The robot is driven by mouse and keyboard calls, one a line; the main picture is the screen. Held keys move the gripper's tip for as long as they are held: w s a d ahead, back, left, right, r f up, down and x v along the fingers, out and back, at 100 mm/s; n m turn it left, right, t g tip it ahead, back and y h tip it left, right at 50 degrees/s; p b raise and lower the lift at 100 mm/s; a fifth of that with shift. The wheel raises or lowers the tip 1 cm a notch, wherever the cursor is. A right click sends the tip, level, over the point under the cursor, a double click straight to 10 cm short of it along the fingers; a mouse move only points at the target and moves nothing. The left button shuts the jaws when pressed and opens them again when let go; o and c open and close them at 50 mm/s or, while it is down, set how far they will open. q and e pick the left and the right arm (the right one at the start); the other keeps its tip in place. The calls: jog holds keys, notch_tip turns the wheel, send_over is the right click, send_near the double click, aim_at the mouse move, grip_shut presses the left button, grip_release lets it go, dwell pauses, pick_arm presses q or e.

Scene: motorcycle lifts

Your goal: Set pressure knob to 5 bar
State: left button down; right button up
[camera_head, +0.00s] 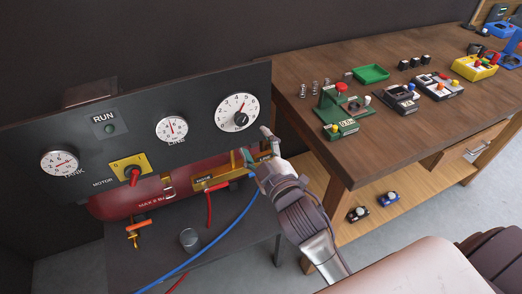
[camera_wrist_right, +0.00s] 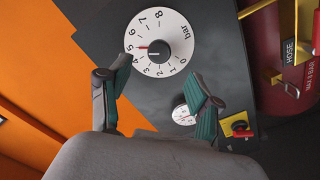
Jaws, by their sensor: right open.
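The pressure dial (camera_head: 226,117) is a white disc on the right end of the dark panel, with a black knob (camera_head: 241,119) on it. The wrist view shows the dial (camera_wrist_right: 178,35) larger, with numbers 0 to 8, "bar" and the knob (camera_wrist_right: 154,54). A red mark beside the knob points at about the 5. My right gripper (camera_head: 265,148) is just right of and below the dial in the head view. In the wrist view the right gripper (camera_wrist_right: 160,72) has its fingers spread and empty, apart from the knob. My left gripper is not in view.
The panel also holds the TANK gauge (camera_head: 59,165), the LINE gauge (camera_head: 171,130), a red motor switch (camera_head: 132,175) and a RUN lamp (camera_head: 109,129). A red tank (camera_head: 110,204) and hoses are below. A wooden workbench (camera_head: 385,140) stands at the right.

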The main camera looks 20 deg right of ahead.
jog(key=shift+s, duration=1.3)
jog(key=s+f+m+g, duration=0.1)
jog(key=s+f+g, duration=0.15)
jog(key=f, duration=0.95)
jog(key=s+f+m+g, duration=0.1)
jog(key=s+f+g, duration=0.15)
jog(key=f, duration=1.05)
jog(key=s+f+g, duration=0.2)
jog(key=f+g, duration=0.1)
jog(key=f, duration=0.9)
jog(key=s+d+f+m+g, duration=0.2)
jog(key=s+f+g, duration=0.2)
jog(key=s+f, duration=0.9)
jog(key=s+d+f+m+g, duration=0.1)
jog(key=s+d+f+g, duration=0.1)
jog(key=s+f, duration=0.3)
jog(key=s+d+f+m+g, duration=0.1)
jog(key=s+f, duration=0.4)
jog(key=s, duration=0.9)
jog(key=shift+d+m+g+h, duration=0.3)
jog(key=shift+d+g, duration=0.2)
jog(key=shift+g, duration=0.5)
jog(key=shift+f, duration=0.1)
